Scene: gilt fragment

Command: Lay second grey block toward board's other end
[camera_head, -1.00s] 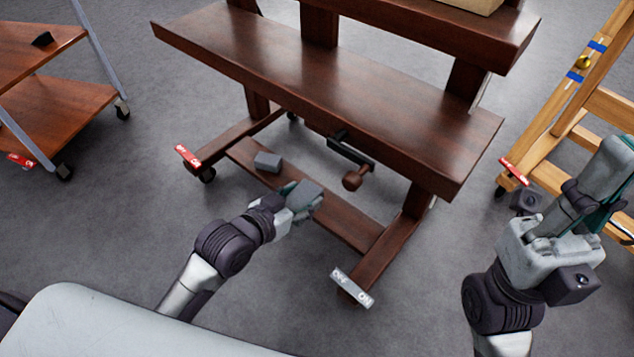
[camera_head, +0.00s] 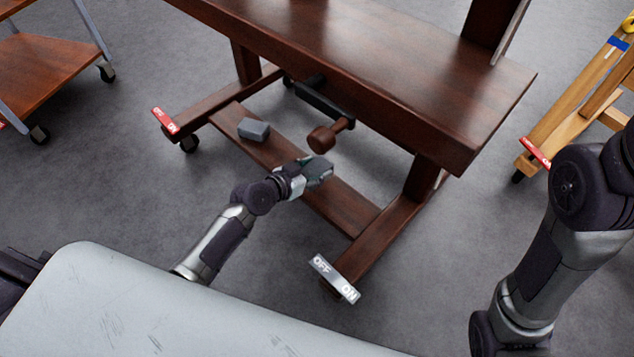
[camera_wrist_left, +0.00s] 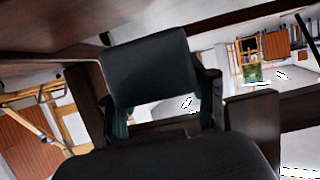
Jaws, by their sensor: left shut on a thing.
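One grey block (camera_head: 253,129) lies on the left part of the low dark wooden board (camera_head: 345,207) under the bench. My left gripper (camera_head: 316,171) is over the middle of that board, to the right of the lying block. It is shut on a second grey block (camera_head: 320,170), partly covered by the fingers. In the left wrist view the held block (camera_wrist_left: 148,72) shows as a dark shape between the fingers. I cannot tell whether the held block touches the board. My right arm shows at the right edge, but its gripper is out of view.
The heavy bench top (camera_head: 400,75) overhangs the board. A crank with a wooden knob (camera_head: 322,138) hangs close behind my left gripper. Caster brake levers (camera_head: 334,278) stick out at the feet. A shelf cart (camera_head: 40,75) stands left, a wooden easel (camera_head: 570,120) right.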

